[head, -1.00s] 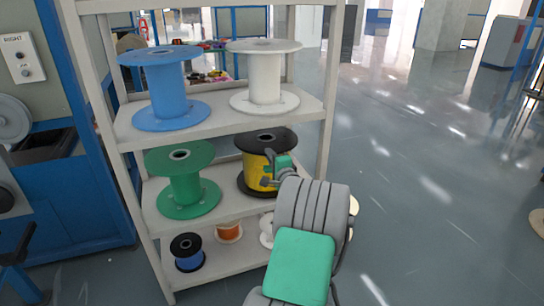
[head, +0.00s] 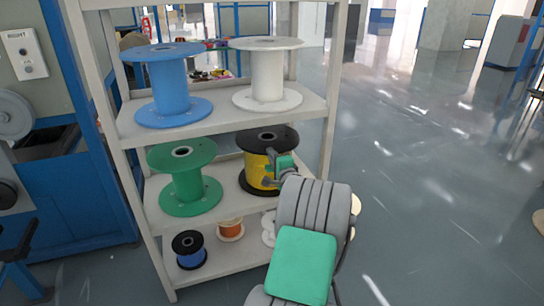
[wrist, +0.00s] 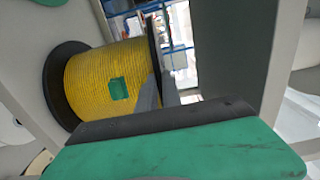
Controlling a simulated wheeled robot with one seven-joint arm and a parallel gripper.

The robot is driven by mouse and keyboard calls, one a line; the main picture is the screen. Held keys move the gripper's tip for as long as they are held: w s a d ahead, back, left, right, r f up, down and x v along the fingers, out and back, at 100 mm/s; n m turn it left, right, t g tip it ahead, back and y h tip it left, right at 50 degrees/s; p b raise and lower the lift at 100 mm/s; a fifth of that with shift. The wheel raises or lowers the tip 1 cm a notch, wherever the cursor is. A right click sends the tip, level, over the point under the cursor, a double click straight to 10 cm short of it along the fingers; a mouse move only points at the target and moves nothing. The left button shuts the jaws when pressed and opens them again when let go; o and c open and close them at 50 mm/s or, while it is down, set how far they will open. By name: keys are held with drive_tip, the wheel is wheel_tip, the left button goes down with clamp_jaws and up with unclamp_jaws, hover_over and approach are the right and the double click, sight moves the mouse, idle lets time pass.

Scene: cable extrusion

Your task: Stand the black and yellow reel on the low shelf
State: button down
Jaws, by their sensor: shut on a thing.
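The black and yellow reel (head: 256,172) stands upright at the middle level of the shelf unit, right of a green reel (head: 187,187). Its lower black flange appears at the shelf board; whether it bears fully on it is unclear. My gripper (head: 277,174) reaches it from the front right and is shut on it. In the wrist view the reel's yellow winding (wrist: 95,80) shows between two black flanges. The grey fingers of my gripper (wrist: 160,92) are at the nearer flange's rim. My gripper's body hides part of the contact.
A blue reel (head: 168,85) and a white reel (head: 267,75) stand on the board above. The bottom board (head: 215,262) holds a small blue-and-black reel (head: 188,250), an orange reel (head: 231,229) and white ones partly behind my arm. Shelf posts rise close to the reel. Open floor lies right.

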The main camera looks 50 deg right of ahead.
drive_tip(key=c, duration=1.5)
unclamp_jaws()
drive_tip(key=shift+f, duration=0.1)
drive_tip(key=shift+o, duration=0.2)
drive_tip(key=p+v, duration=0.2)
drive_tip(key=v, duration=0.6)
drive_tip(key=w+a+r+n+g+y+p, duration=0.1)
drive_tip(key=w+a+r+n+y+p, duration=0.7)
drive_tip(key=a, duration=0.6)
drive_tip(key=w+a+r+n+g+y+p, duration=0.1)
drive_tip(key=a+r+n+g+p, duration=0.25)
drive_tip(key=a+r+p, duration=0.5)
drive_tip(key=w+a+r+n+g+y+p, duration=0.1)
drive_tip(key=a+r+n+g+p, duration=0.25)
drive_tip(key=a, duration=0.75)
drive_tip(key=s+a+r+n+g+p, duration=0.2)
drive_tip(key=s+a+r+n+p, duration=0.2)
drive_tip(key=s+a+r+p, duration=0.2)
drive_tip(key=s+a+r+n+g+h+p, duration=0.1)
drive_tip(key=s+a+r+n+g+p, duration=0.1)
drive_tip(key=s+a+r+n+p, duration=0.3)
drive_tip(key=s+a+r+p, duration=0.1)
drive_tip(key=s+a+p, duration=0.2)
drive_tip(key=s, duration=0.4)
drive_tip(key=shift+s+a+p, duration=0.2)
drive_tip(key=shift+p, duration=0.7)
